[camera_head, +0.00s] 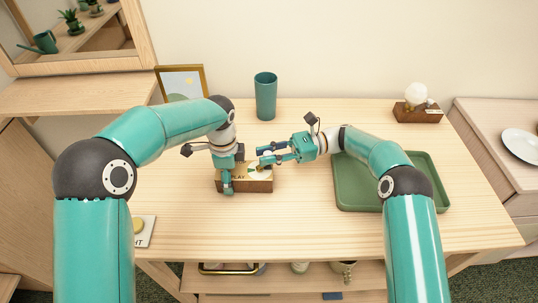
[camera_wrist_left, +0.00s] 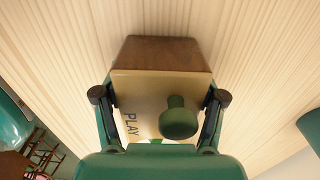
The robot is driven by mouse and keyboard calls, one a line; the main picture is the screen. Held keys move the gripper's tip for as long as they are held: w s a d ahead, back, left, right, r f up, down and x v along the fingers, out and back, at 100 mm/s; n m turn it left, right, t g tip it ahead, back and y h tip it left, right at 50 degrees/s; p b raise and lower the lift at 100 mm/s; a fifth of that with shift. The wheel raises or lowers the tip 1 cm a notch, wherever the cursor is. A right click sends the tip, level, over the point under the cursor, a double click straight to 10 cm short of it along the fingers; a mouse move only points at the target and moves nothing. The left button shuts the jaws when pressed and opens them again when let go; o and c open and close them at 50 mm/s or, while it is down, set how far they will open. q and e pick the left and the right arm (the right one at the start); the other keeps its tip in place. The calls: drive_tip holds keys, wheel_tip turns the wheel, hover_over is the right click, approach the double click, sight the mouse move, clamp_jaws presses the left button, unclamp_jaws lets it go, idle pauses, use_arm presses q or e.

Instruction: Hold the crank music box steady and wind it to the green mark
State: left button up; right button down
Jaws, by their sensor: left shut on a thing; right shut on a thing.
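The crank music box (camera_head: 258,186) is a small brown wooden box on the table, with a pale top. In the left wrist view its top (camera_wrist_left: 133,92) shows the word PLAY, part of a green mark and a dark green knob (camera_wrist_left: 180,122). My left gripper (camera_head: 228,187) comes down from above and is shut on the box, one finger on each long side; the fingers also show in the left wrist view (camera_wrist_left: 160,112). My right gripper (camera_head: 262,157) reaches in from the right at the box's back right, shut on its crank. The crank between those fingers is too small to make out.
A teal cup (camera_head: 265,97) stands behind the box, with a picture frame (camera_head: 182,83) to its left. A green tray (camera_head: 354,198) lies to the right, partly under my right arm. A small wooden stand with a white ball (camera_head: 417,97) is at the back right. The table's front middle is clear.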

sight(268, 153)
drive_tip(key=shift+g, duration=0.3)
drive_tip(key=c, duration=1)
unclamp_jaws()
drive_tip(key=shift+r, duration=0.15)
wheel_tip(268, 153, up, 10)
drive_tip(key=shift+f, duration=0.2)
drive_tip(key=shift+o, duration=0.2)
